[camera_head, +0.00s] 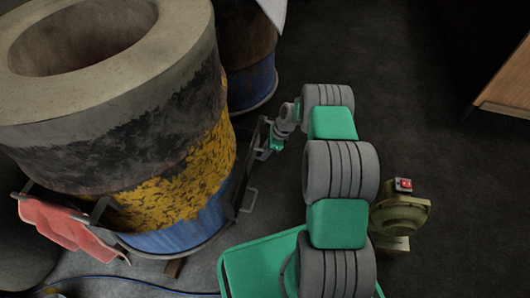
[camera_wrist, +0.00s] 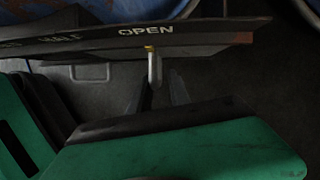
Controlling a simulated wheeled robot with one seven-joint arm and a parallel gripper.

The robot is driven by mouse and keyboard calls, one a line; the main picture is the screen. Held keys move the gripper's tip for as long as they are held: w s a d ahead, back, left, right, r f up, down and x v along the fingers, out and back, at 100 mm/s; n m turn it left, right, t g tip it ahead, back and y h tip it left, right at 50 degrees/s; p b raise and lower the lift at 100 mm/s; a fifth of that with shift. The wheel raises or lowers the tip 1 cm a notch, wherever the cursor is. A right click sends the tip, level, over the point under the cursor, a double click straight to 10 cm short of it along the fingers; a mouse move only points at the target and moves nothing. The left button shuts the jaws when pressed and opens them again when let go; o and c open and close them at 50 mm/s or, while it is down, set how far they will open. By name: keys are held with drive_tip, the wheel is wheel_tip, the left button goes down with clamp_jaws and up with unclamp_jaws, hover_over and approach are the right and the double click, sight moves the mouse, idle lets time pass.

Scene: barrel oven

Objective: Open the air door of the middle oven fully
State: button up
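The barrel oven (camera_head: 190,150), with worn yellow and blue paint and a thick pale rim, fills the left of the head view. A dark scale plate (camera_wrist: 210,38) crosses the top of the wrist view, marked HALF and OPEN. A pale upright lever (camera_wrist: 155,70) with a yellow tip stands just under the word OPEN. My gripper (camera_wrist: 162,92) has its dark fingers either side of the lever; the left finger looks close to it, the right one apart. Contact is unclear. In the head view my gripper (camera_head: 264,142) is small and dark beside the oven.
A second barrel (camera_head: 248,60) stands behind the oven. A red cloth (camera_head: 65,222) hangs on a rail at lower left. A blower-like machine with a red switch (camera_head: 402,212) stands right of my arm. A wooden-edged box (camera_head: 505,85) is at upper right. Floor between is clear.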

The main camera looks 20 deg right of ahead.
drive_tip(key=shift+o, duration=1.1)
drive_tip(key=shift+a, duration=0.15)
drive_tip(key=p+v, duration=0.3)
drive_tip(key=v, duration=0.5)
drive_tip(key=shift+f, duration=0.1)
